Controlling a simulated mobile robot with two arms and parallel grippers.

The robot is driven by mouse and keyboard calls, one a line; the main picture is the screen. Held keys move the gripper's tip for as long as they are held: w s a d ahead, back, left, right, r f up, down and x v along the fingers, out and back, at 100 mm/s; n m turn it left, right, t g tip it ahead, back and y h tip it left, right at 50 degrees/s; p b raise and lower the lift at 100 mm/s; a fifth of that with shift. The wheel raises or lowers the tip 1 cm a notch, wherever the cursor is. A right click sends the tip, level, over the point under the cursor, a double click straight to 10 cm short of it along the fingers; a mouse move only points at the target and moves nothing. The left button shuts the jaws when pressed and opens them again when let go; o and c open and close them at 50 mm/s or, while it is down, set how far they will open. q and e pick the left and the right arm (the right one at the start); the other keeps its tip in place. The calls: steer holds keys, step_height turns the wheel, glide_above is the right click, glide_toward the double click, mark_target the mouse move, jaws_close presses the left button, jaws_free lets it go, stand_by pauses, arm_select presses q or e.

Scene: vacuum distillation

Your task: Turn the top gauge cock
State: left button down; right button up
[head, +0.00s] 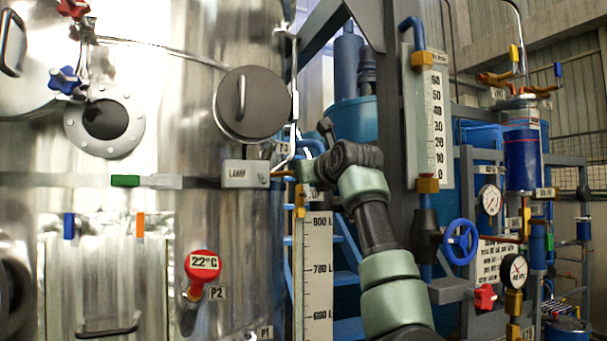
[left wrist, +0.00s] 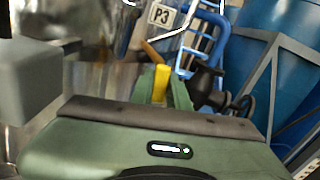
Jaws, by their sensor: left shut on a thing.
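The top gauge cock (head: 299,200) is a brass-yellow fitting at the upper end of the white level gauge (head: 317,270), marked 800 L to 600 L. Its orange lever (head: 284,173) points left toward the tank. In the left wrist view the cock's yellow body (left wrist: 160,84) and orange lever (left wrist: 151,52) show just beyond the green fingers. My left gripper (head: 306,172) is at the cock, shut on it; the wrist and fingers partly hide the contact. My right gripper is in neither view.
The steel tank (head: 150,200) fills the left, with a round dark cover (head: 253,103) and a lamp box (head: 246,173) close by. A blue handwheel (head: 460,242) is lower right.

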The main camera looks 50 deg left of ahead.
arm_select(q)
steer(key=shift+r, duration=0.55)
steer(key=shift+s, duration=0.1)
steer(key=c, duration=1.6)
jaws_free()
steer(key=shift+o, duration=1.2)
steer(key=shift+a+f, duration=0.1)
steer(key=shift+a, duration=0.05)
steer(key=shift+w+a+f, duration=0.2)
steer(key=shift+w+f, duration=0.05)
steer(key=shift+f, duration=0.05)
steer(key=b+v, duration=0.3)
steer(key=v, duration=0.4)
steer(key=shift+s+d+b, duration=0.2)
steer(key=shift+d+b, duration=0.15)
steer(key=shift+b, duration=0.05)
steer(key=shift+a, duration=0.1)
